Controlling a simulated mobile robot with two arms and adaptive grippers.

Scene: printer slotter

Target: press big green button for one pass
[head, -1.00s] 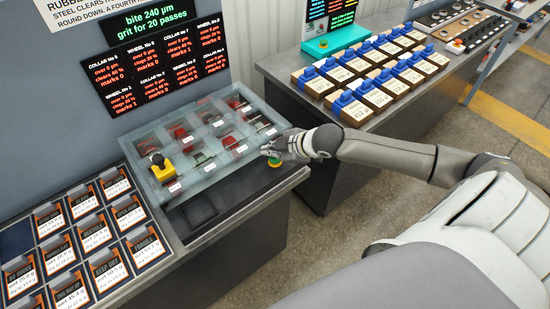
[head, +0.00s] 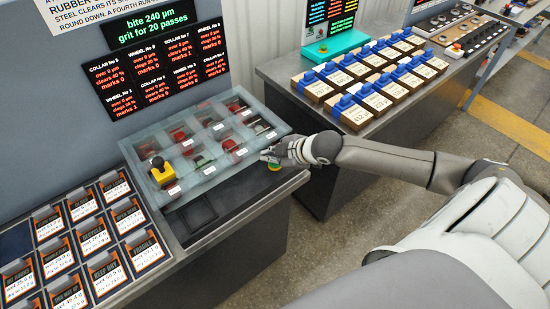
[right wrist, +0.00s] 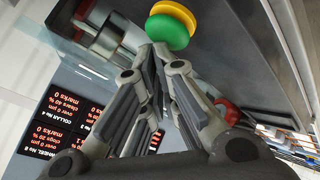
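The big green button (head: 274,167) is on the right front part of the slotter bench, partly covered by my right gripper (head: 268,156). In the right wrist view the green button (right wrist: 167,32) is a round green dome with a yellow ring, just beyond the fingertips. My right gripper (right wrist: 157,50) has its fingers drawn together, with nothing seen between them. The tips are very near the button; I cannot tell whether they touch it. My left gripper is not in view.
A glass-covered case (head: 205,150) with several compartments and a yellow box with a black knob (head: 160,172) lies left of the button. Card holders (head: 95,235) fill the left bench. Blue-topped blocks (head: 365,100) stand on the bench behind. A dark display (head: 165,70) hangs above.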

